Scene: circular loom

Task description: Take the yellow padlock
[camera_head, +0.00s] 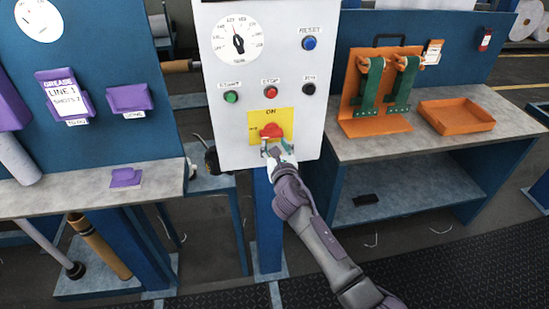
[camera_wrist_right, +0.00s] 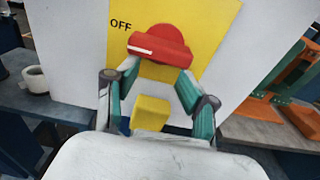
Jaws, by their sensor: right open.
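The yellow padlock (camera_wrist_right: 151,113) shows in the right wrist view as a small yellow block below the red switch knob (camera_wrist_right: 160,46). Its shackle cannot be made out. The knob also shows in the head view (camera_head: 271,131), on a yellow plate (camera_head: 288,118) low on the white control panel. My right gripper (camera_head: 276,150) is just below the knob. In the wrist view its teal fingers (camera_wrist_right: 152,88) are open, one on each side of the padlock, with gaps visible beside it. In the head view the padlock cannot be told apart behind the gripper. My left gripper is out of view.
The white panel (camera_head: 218,135) carries a dial and several buttons. On the right, a workbench (camera_head: 350,150) holds an orange stand with green straps and an orange tray (camera_head: 457,116). On the left, a blue board with purple holders stands over a grey bench (camera_head: 60,198).

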